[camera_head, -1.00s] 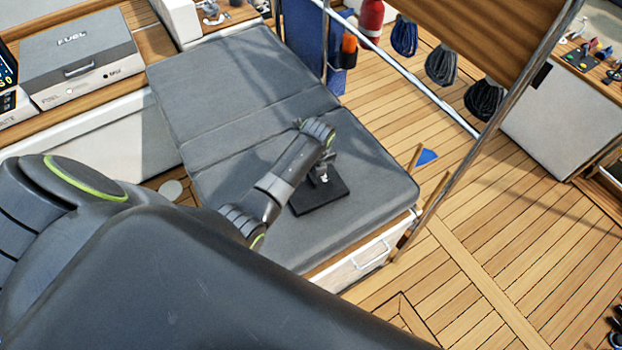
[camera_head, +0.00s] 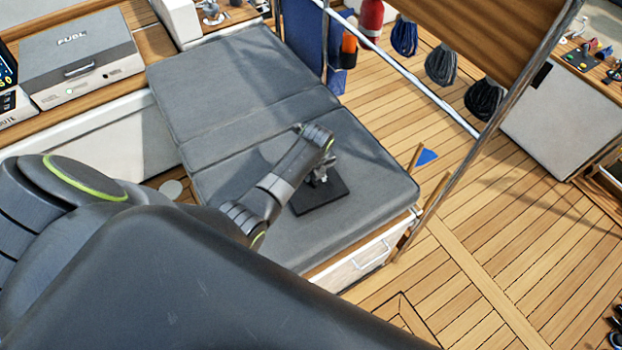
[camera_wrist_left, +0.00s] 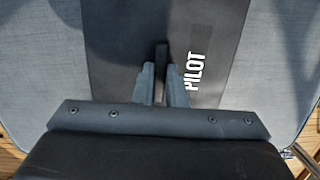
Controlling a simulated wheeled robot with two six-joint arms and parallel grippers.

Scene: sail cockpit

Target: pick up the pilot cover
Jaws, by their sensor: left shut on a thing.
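The pilot cover (camera_head: 328,196) is a flat black piece on the grey cushion, near its front right part. In the left wrist view the pilot cover (camera_wrist_left: 125,60) fills the middle and shows white "PILOT" lettering. My left gripper (camera_head: 318,176) is directly over it, with the arm coming in from the left. In the left wrist view the left gripper (camera_wrist_left: 160,84) has its fingers close together on a dark upright tab or handle of the cover. The cover still appears to lie on the cushion. My right gripper is not in view.
The grey cushion (camera_head: 235,95) has free room behind the cover. A metal rail (camera_head: 425,90) with hanging rope coils (camera_head: 441,67) stands to the right. A grey box marked "FUEL" (camera_head: 80,60) sits at the back left. A white drawer front (camera_head: 365,262) is below the cushion.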

